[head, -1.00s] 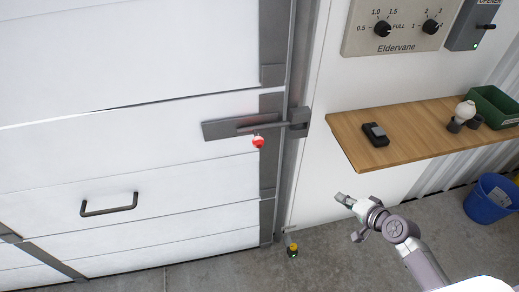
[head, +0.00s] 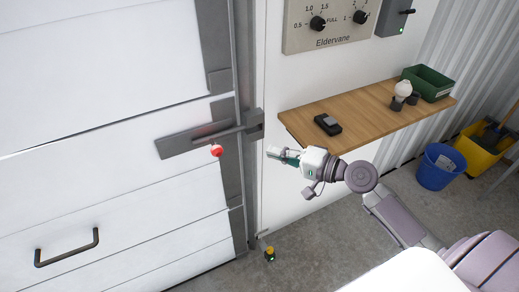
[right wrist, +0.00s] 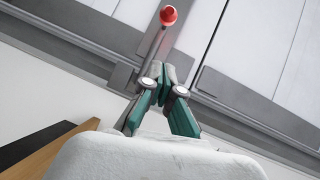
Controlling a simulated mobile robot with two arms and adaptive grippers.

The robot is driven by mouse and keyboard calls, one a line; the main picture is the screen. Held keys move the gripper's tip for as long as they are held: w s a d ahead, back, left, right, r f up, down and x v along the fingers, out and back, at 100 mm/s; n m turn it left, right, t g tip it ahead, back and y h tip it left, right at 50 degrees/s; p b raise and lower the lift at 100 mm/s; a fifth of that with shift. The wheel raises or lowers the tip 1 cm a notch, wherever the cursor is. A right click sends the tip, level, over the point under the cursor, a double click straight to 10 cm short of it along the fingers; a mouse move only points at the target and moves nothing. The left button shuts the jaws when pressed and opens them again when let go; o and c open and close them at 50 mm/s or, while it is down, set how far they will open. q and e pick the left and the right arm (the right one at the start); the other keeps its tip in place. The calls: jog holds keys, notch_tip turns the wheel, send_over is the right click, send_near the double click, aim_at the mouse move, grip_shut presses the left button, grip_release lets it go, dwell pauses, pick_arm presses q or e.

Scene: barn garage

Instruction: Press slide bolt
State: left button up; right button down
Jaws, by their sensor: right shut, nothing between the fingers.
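The slide bolt (head: 180,145) is a grey bar on a plate across the white door's right edge, with its end in a bracket on the frame. Its red ball knob (head: 216,151) hangs just below the bar. The knob also shows in the right wrist view (right wrist: 168,15), at the top, beyond my fingertips. My right gripper (head: 270,152) is to the right of the knob, apart from it, pointing left toward it. In the right wrist view its teal fingers (right wrist: 165,78) are together and empty. My left gripper is not in view.
A wooden shelf (head: 372,109) juts from the wall, close above and right of my right gripper. It bears a black device (head: 327,124), a white bulb-like thing (head: 403,89) and a green bin (head: 427,80). Blue (head: 440,166) and yellow (head: 484,148) buckets stand on the floor at right.

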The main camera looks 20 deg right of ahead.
jog(key=s+a+p+x, duration=0.1)
jog(key=p+x, duration=0.3)
jog(key=x, duration=0.7)
jog(key=shift+a+f, duration=0.15)
jog(key=shift+a, duration=0.65)
jog(key=shift+s, duration=0.1)
